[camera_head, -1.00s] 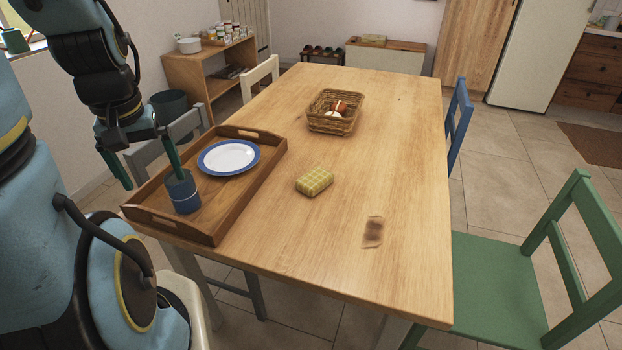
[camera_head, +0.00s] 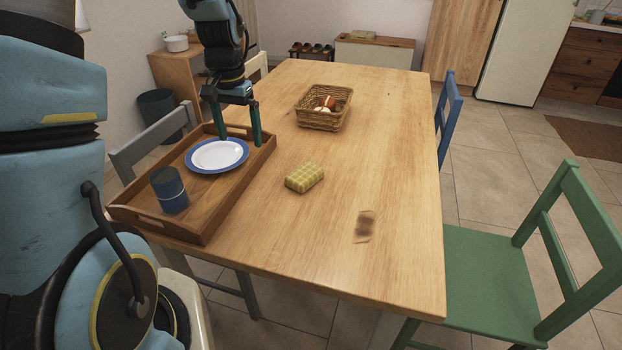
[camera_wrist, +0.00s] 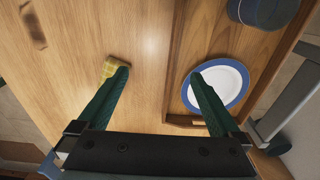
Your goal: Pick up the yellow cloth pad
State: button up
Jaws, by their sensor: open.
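The yellow cloth pad (camera_head: 304,178) is a small checked block lying on the wooden table, right of the tray, in the head view. In the wrist view the yellow cloth pad (camera_wrist: 112,68) shows at the tip of the left finger, which partly hides it. My gripper (camera_head: 239,142) is open and empty. In the head view it hangs above the far part of the tray, by the plate, left of and beyond the pad.
A wooden tray (camera_head: 215,210) holds a blue-rimmed plate (camera_head: 217,155) and a blue cup (camera_head: 169,190). A wicker basket (camera_head: 322,119) with items stands farther back. The table (camera_head: 390,140) is clear around the pad, apart from a dark stain (camera_head: 364,226). A green chair (camera_head: 490,275) stands at the right.

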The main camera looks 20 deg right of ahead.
jog(key=d+f+m, duration=0.2)
jog(key=d+f, duration=0.1)
jog(key=d, duration=0.4)
jog(key=d+f+m, duration=0.2)
jog(key=d, duration=0.6)
send_over(303, 173)
jog(key=shift+g, duration=0.3)
notch_tip(303, 173, down, 5)
jog(key=shift+a+f+p, duration=0.1)
jog(key=shift+p, duration=0.35)
jog(key=shift+s+f+p, duration=0.1)
jog(key=shift+f+p, duration=1.1)
jog(key=shift+f, duration=1.55)
jog(key=shift+c, duration=0.2)
jog(key=c, duration=1.2)
notch_tip(303, 173, up, 10)
jog(key=b, duration=0.3)
